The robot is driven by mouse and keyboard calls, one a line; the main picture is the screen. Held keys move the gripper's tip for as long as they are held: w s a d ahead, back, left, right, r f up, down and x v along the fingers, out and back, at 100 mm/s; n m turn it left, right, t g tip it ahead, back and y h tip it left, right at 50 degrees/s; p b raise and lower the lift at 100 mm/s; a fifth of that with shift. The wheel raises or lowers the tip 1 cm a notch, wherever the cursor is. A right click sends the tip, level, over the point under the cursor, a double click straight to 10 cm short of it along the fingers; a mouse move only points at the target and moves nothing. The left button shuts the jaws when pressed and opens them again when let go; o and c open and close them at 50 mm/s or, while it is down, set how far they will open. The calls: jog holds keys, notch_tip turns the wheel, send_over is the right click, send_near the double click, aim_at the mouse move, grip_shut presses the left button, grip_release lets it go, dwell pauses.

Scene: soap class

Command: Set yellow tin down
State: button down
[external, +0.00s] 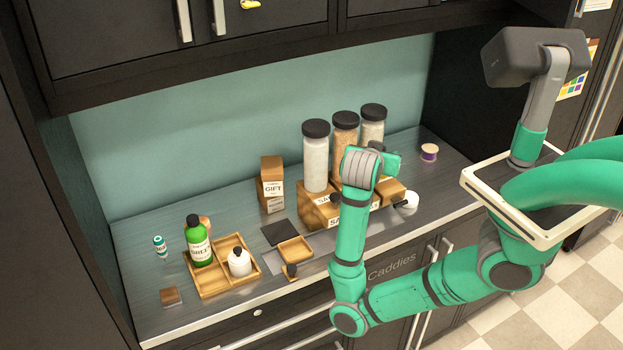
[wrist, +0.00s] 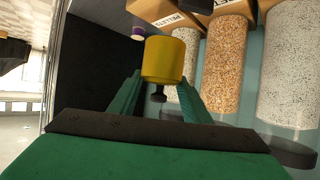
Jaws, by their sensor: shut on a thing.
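The yellow tin (wrist: 163,60) shows in the wrist view between the two green fingers of my gripper (wrist: 160,84), which is shut on it. A small dark knob-like piece sticks out of the tin toward the wrist camera. In the external view the end of my arm is in front of the tall jars, above the counter (external: 135,285).
Tall dark-lidded jars (external: 316,160) stand in labelled wooden boxes (external: 318,212). A small purple-banded tub (external: 429,153) stands at the back right. A white round item (external: 407,203) is near the front edge. A wooden caddy (external: 216,288) with bottles is at left.

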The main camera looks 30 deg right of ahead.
jog(key=s+d+m+g+h, duration=0.1)
jog(key=s+d+m+g, duration=0.1)
jog(key=d, duration=0.7)
jog(key=shift+w+d+f+n+t+y, duration=1.5)
jog(key=shift+w+d+n+y, duration=0.65)
jog(key=shift+d, duration=0.95)
jog(key=shift+w+d+f+n+t+y, duration=1.3)
jog(key=shift+w+d+n+t+y, duration=0.45)
jog(key=shift+d+n, duration=1.05)
jog(key=shift+w+d+f, duration=0.95)
jog(key=shift+w+f, duration=1.15)
jog(key=shift+f, duration=0.05)
jog(key=shift+w+d+f, duration=1)
jog(key=shift+w+f, duration=1.1)
jog(key=shift+f, duration=0.05)
jog(key=shift+w+d+f, duration=0.95)
jog(key=shift+w+f, duration=1.15)
jog(key=shift+f, duration=0.05)
jog(key=shift+f, duration=0.2)
jog(key=c, duration=1)
grip_release()
